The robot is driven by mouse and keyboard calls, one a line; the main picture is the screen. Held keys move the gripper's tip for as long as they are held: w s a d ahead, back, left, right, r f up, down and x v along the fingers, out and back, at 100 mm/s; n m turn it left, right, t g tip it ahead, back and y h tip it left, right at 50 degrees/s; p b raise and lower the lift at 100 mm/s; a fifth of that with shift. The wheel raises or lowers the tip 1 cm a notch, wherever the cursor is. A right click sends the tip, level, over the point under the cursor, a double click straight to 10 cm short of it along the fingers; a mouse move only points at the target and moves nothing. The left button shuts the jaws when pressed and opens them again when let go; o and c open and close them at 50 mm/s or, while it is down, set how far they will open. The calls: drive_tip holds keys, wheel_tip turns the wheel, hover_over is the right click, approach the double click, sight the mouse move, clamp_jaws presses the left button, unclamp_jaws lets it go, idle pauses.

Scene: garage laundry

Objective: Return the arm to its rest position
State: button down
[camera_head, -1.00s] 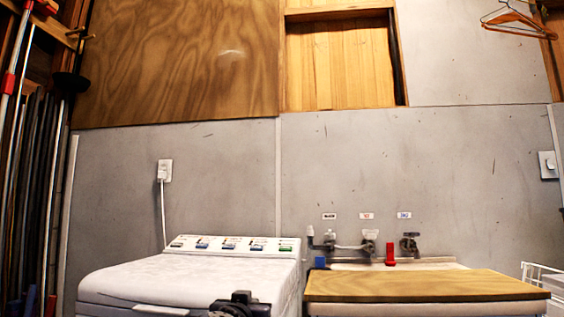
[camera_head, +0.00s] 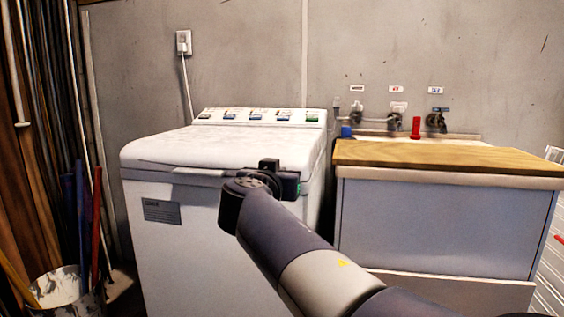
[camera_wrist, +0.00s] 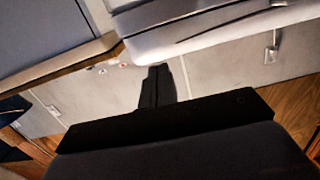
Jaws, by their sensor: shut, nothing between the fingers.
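My arm (camera_head: 290,250) reaches up from the bottom right of the head view, in front of the washing machine and the cabinet beside it. Its dark far end is in front of the washer's front edge. My gripper's fingertips cannot be made out in the head view. In the wrist view my gripper (camera_wrist: 157,75) shows as dark fingers, shut together with nothing between them. That view is upside down, with the wall behind the fingers and the washer above them.
The white washing machine (camera_head: 165,250) stands left of a cabinet (camera_head: 430,225) with a wooden top (camera_head: 430,155). Taps (camera_head: 398,117) are on the wall behind the cabinet. A bucket (camera_head: 60,288) and several poles (camera_head: 98,220) stand at the left. A white rack is at the right edge.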

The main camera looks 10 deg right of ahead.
drive_tip(key=shift+s+a+f, duration=0.3)
drive_tip(key=shift+s+f, duration=0.2)
drive_tip(key=shift+s, duration=0.15)
drive_tip(key=shift+s+a+f, duration=0.25)
drive_tip(key=shift+s+f, duration=0.2)
drive_tip(key=shift+s, duration=0.15)
drive_tip(key=shift+w+r, duration=0.1)
drive_tip(key=p, duration=0.1)
approach(284, 155)
drive_tip(key=w+d+r, duration=0.2)
drive_tip(key=w, duration=0.1)
drive_tip(key=shift+w+d+f, duration=0.35)
drive_tip(key=shift+w+f, duration=0.05)
drive_tip(key=shift+f, duration=0.3)
